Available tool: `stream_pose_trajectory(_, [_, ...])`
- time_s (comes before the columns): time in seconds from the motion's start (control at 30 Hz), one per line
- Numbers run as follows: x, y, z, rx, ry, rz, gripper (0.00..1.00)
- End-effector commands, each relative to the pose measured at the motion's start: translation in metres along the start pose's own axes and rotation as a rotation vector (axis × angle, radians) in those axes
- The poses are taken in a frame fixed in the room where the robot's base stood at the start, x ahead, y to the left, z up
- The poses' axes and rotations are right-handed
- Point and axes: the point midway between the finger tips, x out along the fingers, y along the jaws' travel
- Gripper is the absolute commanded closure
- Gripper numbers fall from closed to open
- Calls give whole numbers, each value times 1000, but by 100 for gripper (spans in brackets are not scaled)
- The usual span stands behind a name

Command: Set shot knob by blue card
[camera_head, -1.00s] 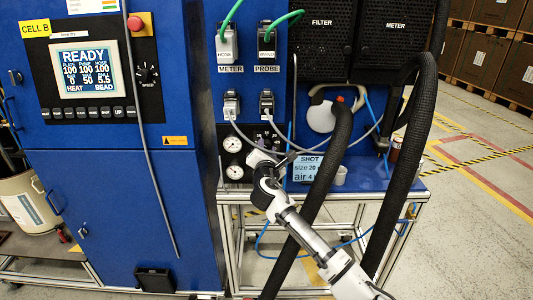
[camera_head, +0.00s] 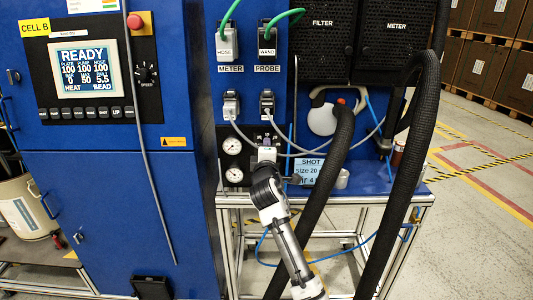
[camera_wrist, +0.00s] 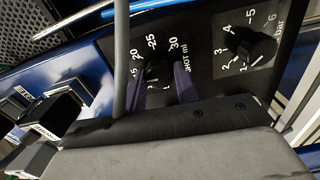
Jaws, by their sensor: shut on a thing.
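The black shot knob (camera_wrist: 154,72) shows in the wrist view below a scale marked 15, 20, 25, 30 and SHOT ml. My gripper (camera_wrist: 162,82) is shut on this knob, one purple-grey finger on each side. Its pointer is not clear to me. In the head view my gripper (camera_head: 267,143) is at the panel right of the gauges and hides the knob.
An air knob (camera_wrist: 248,46) with a bar scale sits right of the shot knob in the wrist view. Two gauges (camera_head: 232,160) are left of my gripper. Grey cables (camera_head: 250,132) and thick black hoses (camera_head: 325,180) run close by. A small cup (camera_head: 342,179) stands on the bench.

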Motion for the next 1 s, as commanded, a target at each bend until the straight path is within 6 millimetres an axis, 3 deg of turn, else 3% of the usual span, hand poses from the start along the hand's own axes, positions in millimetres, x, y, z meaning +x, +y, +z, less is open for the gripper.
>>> stream_pose_trajectory(0.6, [0,0,0,541,-1,-2,92])
stream_pose_trajectory(1.0, [0,0,1,710,-2,-2,92])
